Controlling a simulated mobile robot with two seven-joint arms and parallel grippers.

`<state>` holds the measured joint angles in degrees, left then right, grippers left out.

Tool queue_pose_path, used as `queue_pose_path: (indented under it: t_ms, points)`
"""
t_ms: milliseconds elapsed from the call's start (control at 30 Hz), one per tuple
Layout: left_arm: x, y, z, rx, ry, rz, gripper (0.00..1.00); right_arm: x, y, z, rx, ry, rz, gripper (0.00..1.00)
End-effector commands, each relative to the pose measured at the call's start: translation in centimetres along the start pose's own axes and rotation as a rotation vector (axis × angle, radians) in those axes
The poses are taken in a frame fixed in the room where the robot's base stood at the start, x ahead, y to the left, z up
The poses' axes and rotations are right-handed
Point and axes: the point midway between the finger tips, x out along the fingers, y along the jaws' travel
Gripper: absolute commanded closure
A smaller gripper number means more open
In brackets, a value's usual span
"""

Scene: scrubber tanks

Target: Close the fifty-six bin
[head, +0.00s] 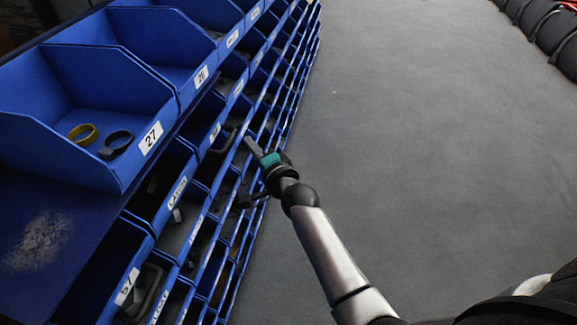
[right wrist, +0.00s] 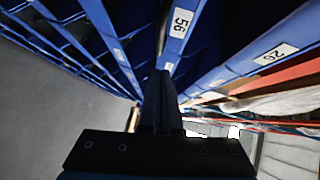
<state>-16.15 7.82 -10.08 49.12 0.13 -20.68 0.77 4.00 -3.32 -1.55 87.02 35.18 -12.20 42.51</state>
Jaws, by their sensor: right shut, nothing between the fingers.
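The bin labelled 56 shows in the right wrist view by its blue front (right wrist: 172,48), straight ahead of my right gripper (right wrist: 160,76). In that view the two fingers are together, with nothing seen between them, and their tips overlap the lower part of that front; I cannot tell whether they touch it. In the head view the right gripper (head: 249,141) reaches to the blue bin rack from the right, beside the row below bin 26 (head: 201,77). The small label there is too blurred to read. My left gripper is out of view.
Bin 27 (head: 110,165) holds a yellow ring (head: 82,134) and a dark ring (head: 116,145). More rows of blue bins run away along the rack. Open grey floor (head: 420,130) lies to the right. Dark bundles (head: 555,35) stand at the far right.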

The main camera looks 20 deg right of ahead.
Motion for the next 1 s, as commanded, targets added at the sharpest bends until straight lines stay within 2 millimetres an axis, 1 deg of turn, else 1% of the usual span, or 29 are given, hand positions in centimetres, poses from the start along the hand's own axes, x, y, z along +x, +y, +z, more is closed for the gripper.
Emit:
queue_pose_path:
  t_ms: [33, 167, 333, 500, 600, 800, 1000]
  points:
    - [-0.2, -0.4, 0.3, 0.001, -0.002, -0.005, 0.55, -0.7, -0.1, 0.0, -0.001, 0.000, 0.001, 1.00]
    - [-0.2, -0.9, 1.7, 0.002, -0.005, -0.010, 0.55, -2.4, -0.1, -0.1, -0.002, 0.001, 0.002, 1.00]
    - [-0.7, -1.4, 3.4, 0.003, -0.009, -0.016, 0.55, -5.3, -0.1, -0.1, -0.002, 0.001, 0.003, 1.00]
    - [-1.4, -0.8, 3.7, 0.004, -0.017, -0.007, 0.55, -7.9, 0.0, -0.1, -0.003, 0.001, 0.003, 1.00]
    - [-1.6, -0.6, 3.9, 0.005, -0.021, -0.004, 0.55, -8.9, 0.0, -0.2, -0.002, 0.002, 0.002, 1.00]
    - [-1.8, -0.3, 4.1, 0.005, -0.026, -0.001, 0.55, -10.0, 0.1, -0.2, -0.002, 0.003, 0.001, 1.00]
    - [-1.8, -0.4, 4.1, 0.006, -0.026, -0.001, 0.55, -10.1, 0.2, -0.2, -0.004, 0.003, 0.003, 1.00]
